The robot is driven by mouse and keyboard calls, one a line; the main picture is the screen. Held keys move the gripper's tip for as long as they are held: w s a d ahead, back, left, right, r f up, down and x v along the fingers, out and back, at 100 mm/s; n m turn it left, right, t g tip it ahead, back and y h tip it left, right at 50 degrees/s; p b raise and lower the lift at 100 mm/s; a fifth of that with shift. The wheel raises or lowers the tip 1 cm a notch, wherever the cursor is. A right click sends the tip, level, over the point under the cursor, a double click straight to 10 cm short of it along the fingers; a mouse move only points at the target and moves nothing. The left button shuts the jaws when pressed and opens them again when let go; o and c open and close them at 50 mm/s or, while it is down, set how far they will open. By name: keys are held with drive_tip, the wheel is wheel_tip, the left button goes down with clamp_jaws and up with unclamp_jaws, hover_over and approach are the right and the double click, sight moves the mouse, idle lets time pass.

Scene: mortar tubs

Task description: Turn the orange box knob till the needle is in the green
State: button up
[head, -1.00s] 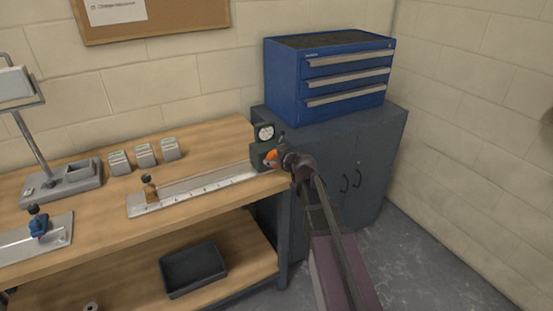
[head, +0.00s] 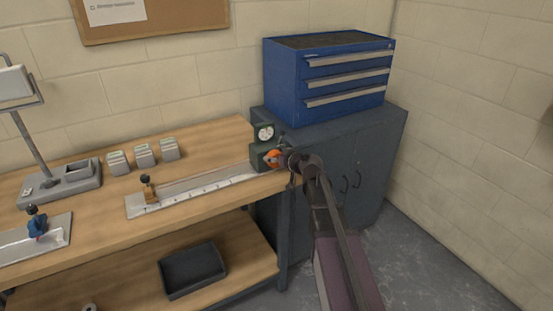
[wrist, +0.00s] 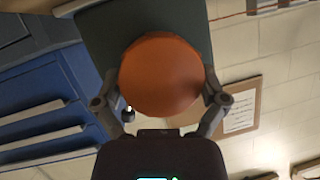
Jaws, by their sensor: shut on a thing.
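The orange knob (head: 273,158) is on the front of a dark green box (head: 258,153) at the right end of the workbench. A round white dial (head: 265,133) stands on top of the box; its needle and any green zone are too small to read. My gripper (head: 281,159) is at the knob and shut on it. In the wrist view the round orange knob (wrist: 160,75) fills the space between my two fingers (wrist: 161,100), one on each side. The wrist view does not show the dial face.
A blue drawer cabinet (head: 330,80) stands on a grey cupboard (head: 372,140) behind and right of my gripper. A metal rail (head: 190,187) with a clamp (head: 148,188) lies left of the box. Several small grey blocks (head: 145,155) stand further back.

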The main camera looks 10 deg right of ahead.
drive_tip(key=o, duration=0.8)
